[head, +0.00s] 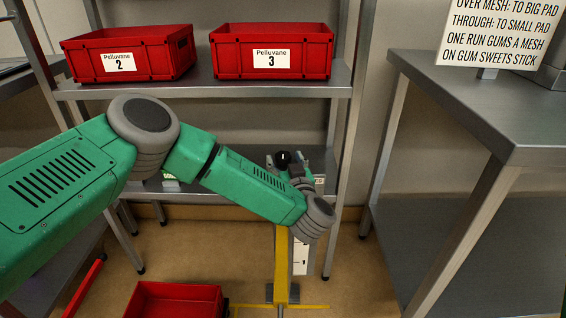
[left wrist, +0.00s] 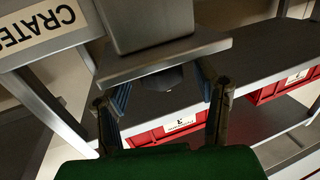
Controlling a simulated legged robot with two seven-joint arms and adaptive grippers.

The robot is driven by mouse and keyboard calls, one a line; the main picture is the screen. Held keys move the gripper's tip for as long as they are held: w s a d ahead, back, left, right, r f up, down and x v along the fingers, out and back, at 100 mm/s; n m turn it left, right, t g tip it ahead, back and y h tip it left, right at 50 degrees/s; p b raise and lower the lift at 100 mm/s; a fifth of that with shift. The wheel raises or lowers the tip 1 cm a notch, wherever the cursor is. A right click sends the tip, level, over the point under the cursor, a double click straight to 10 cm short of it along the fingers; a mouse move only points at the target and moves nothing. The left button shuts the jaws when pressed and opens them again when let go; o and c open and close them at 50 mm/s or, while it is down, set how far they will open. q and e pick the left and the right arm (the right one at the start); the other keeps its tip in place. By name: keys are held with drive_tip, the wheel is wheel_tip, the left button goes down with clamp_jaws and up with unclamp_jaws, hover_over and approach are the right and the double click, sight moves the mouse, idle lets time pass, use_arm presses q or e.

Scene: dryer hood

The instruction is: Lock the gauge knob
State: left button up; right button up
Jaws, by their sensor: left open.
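A dark round knob (head: 283,157) with a small pale mark shows near the top of a yellow post (head: 282,262). A white scale strip (head: 300,256) runs beside the post. My left gripper (head: 286,165) is open at the knob, small in the head view and partly behind my wrist. In the left wrist view my left gripper (left wrist: 163,90) has its two fingers spread, with a dark part (left wrist: 155,79) under a grey plate (left wrist: 165,58) between them. I cannot tell whether the fingers touch it. My right gripper is out of view.
Red crates marked 2 (head: 128,53) and 3 (head: 272,52) stand on the metal shelf (head: 200,88) behind. A red crate (head: 175,300) sits low in front. A steel table (head: 470,95) with a printed sign (head: 503,32) stands right. Brown floor (head: 345,260) shows between.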

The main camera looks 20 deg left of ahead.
use_arm(q)
drive_tip(key=shift+w+a, duration=0.15)
drive_tip(key=shift+w, duration=0.5)
drive_tip(key=shift+w+a, duration=0.1)
drive_tip(key=shift+a, duration=0.45)
drive_tip(key=shift+c, duration=0.8)
drive_tip(key=c, duration=1.1)
drive_tip(key=shift+d, duration=0.3)
